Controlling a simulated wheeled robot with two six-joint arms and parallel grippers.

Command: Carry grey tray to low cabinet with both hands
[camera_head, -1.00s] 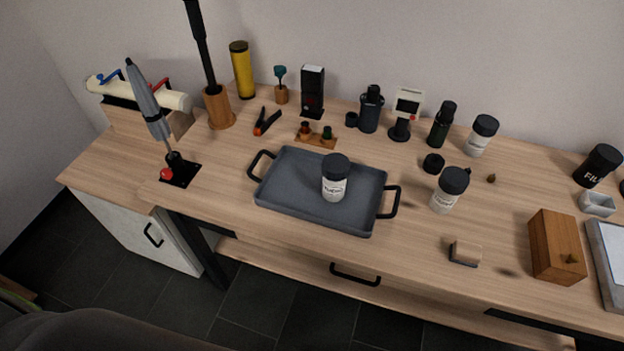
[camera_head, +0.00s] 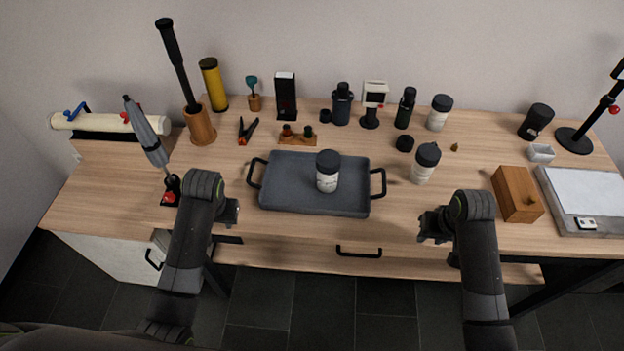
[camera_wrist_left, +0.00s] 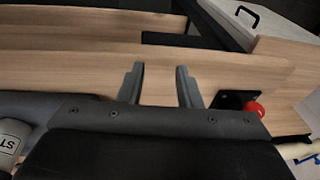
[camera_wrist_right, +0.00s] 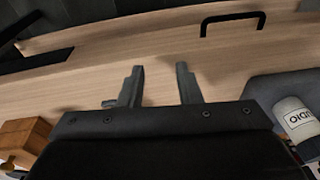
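The grey tray (camera_head: 290,203) lies flat on the wooden bench, with a black handle at each end. A white jar with a black lid (camera_head: 327,178) stands upright on it. My left gripper (camera_head: 236,211) is to the left of the tray, apart from its left handle; in the left wrist view its fingers (camera_wrist_left: 160,85) are spread with nothing between. My right gripper (camera_head: 424,225) is to the right of the tray, apart from its right handle; its fingers (camera_wrist_right: 160,85) are also spread and empty. The low cabinet (camera_head: 110,258) is at the lower left, its white front partly hidden by my left arm.
A red-knobbed stand (camera_head: 172,192) is close to my left arm. Another jar (camera_head: 425,163) and a wooden box (camera_head: 517,194) stand right of the tray. Bottles and tools line the back. The bench front before the tray is clear.

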